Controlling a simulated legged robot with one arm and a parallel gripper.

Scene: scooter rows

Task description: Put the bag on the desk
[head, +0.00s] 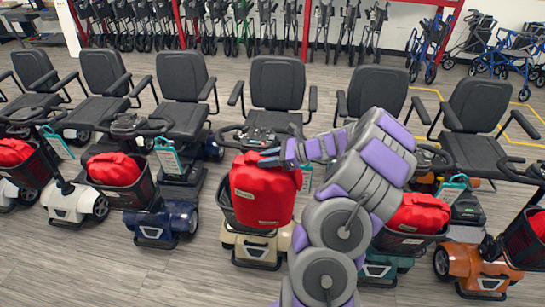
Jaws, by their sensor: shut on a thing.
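My gripper (271,157) is at the top of a red bag (262,193) in the head view and is shut on it. The bag is upright, in or just above the dark front basket (232,222) of the middle scooter; I cannot tell whether it touches the basket. Other red bags sit in the baskets of neighbouring scooters, one at the left (113,169) and one at the right (420,212), partly behind my arm.
A row of scooters with black seats (277,83) spans the view, with narrow gaps between them. Folded walkers line a red rack (309,30) behind. Blue rollators (511,56) stand at the back right. The grey wood floor (90,275) is clear at the front left.

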